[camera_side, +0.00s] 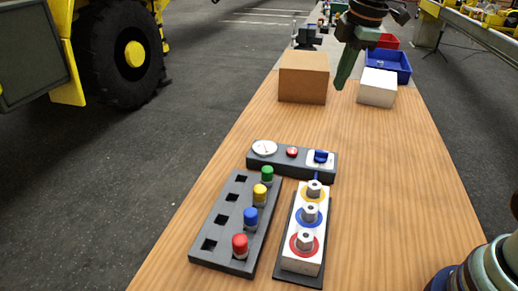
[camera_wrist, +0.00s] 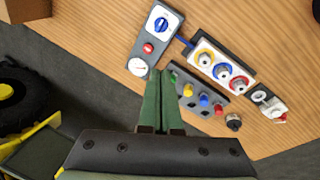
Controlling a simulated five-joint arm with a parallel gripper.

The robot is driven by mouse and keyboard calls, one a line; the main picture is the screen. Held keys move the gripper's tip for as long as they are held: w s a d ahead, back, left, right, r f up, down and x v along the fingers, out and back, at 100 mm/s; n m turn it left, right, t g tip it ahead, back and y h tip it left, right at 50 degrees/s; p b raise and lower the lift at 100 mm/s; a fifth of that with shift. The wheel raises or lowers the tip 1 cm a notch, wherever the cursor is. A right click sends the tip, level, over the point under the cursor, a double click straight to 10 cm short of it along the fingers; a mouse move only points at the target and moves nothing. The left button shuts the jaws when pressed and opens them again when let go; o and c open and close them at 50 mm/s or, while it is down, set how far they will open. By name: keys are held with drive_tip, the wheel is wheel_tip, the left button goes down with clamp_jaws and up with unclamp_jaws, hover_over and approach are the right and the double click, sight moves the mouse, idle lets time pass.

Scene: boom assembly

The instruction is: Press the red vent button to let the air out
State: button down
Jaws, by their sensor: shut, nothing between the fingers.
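The red vent button (camera_side: 292,152) sits on a dark panel (camera_side: 255,162), between a white round gauge (camera_side: 264,148) and a blue knob (camera_side: 320,155). In the wrist view the red button (camera_wrist: 148,48) lies just beyond my fingertips, between the gauge (camera_wrist: 137,67) and the blue knob (camera_wrist: 161,23). My gripper (camera_side: 339,87) is shut and empty. It hangs above the table, apart from the panel and behind it in the side view. In the wrist view my green fingers (camera_wrist: 161,74) point toward the panel.
A dark rack (camera_side: 215,222) holds green, yellow, blue and red plugs. Beside it stands a white block (camera_side: 300,262) with ringed fittings. A brown box (camera_side: 303,76), a white box (camera_side: 377,87) and a blue bin (camera_side: 390,60) stand at the back.

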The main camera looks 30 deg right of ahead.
drive_tip(key=w+a+f+n+g, duration=0.1)
drive_tip(key=w+f+n, duration=0.2)
drive_tip(key=w+n, duration=0.4)
drive_tip(key=n+g, duration=0.2)
drive_tip(key=n, duration=0.4)
hover_over(293, 151)
drive_tip(key=shift+w+f, duration=0.15)
drive_tip(key=shift+f, duration=2.6)
wheel_tip(293, 151, down, 14)
drive_tip(key=shift+f, duration=0.1)
